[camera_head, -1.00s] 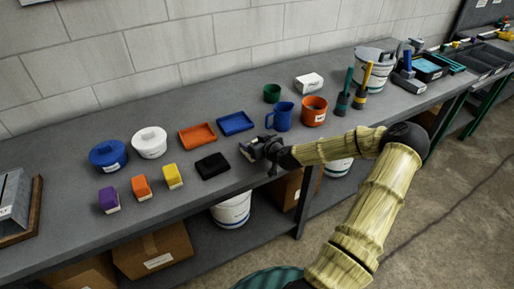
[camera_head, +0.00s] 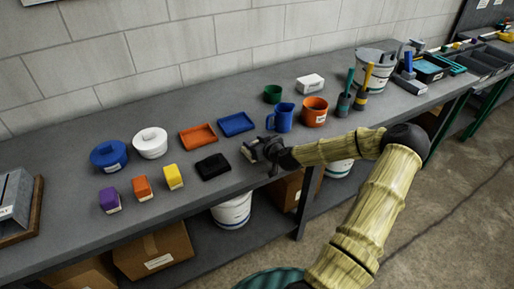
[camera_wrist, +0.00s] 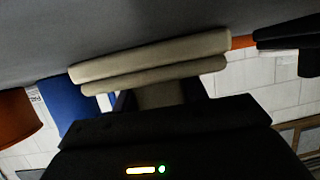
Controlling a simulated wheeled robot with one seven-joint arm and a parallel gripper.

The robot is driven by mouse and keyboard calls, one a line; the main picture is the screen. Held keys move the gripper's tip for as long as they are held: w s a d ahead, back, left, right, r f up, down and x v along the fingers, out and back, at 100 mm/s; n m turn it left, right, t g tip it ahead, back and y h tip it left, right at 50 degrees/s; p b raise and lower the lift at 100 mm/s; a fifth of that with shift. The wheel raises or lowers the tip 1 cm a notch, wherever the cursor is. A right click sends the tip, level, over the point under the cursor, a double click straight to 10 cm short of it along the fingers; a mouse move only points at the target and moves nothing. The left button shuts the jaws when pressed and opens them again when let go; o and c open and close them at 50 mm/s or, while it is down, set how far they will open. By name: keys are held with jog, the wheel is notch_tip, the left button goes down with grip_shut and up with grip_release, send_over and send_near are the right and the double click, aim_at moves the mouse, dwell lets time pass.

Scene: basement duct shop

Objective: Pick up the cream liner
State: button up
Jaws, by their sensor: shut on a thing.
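The cream liner (camera_wrist: 150,60) shows in the wrist view as a pale, layered slab across the jaws. My gripper (camera_head: 255,151) is shut on it, low at the front part of the grey bench. In the head view only a small pale edge of the liner (camera_head: 247,154) shows beside the jaws; the gripper hides the rest. I cannot tell whether the liner touches the bench top.
A black tray (camera_head: 213,166) lies to the left of my gripper. A blue tray (camera_head: 236,123), a blue mug (camera_head: 281,117) and an orange pot (camera_head: 314,111) stand behind it. Lidded pots and coloured blocks are farther left. The bench's front edge is close.

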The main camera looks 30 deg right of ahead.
notch_tip(320, 180, up, 10)
dwell(0.6)
